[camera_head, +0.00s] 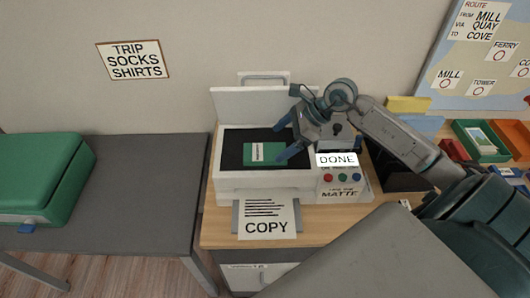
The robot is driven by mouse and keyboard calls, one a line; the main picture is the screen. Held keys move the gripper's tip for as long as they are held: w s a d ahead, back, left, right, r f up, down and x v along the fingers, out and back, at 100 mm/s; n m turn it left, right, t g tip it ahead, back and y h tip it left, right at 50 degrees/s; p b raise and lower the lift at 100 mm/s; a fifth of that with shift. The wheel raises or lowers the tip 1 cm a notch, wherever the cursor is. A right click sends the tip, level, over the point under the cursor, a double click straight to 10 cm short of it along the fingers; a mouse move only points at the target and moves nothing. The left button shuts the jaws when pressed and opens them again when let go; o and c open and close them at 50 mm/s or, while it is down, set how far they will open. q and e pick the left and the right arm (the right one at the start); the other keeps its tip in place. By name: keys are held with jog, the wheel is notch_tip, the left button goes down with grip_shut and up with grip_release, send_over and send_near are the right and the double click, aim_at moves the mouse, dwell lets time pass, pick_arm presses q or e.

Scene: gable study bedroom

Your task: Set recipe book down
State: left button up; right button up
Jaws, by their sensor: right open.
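A small green book (257,154) with a white label lies flat on the dark glass (236,137) of the white copier (225,184), whose lid (240,103) stands raised behind. It seems to be the recipe book, but its label is too small to read. My right gripper (279,142) reaches in from the right with its blue fingers apart. It is above the right end of the book, and I cannot tell whether a finger touches it. My left gripper is out of view.
A printed COPY sheet (266,220) sticks out of the copier's front. The copier's display (337,160) reads DONE. A green case (40,170) stands on the grey bench (120,200), whose right part is clear. Trays (480,141) stand at the right under a route board (485,60).

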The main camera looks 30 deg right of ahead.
aim_at(266, 152)
jog(key=shift+p+x, duration=0.6)
jog(key=shift+x, duration=1.85)
jog(key=c, duration=1.2)
jog(key=shift+r, duration=0.15)
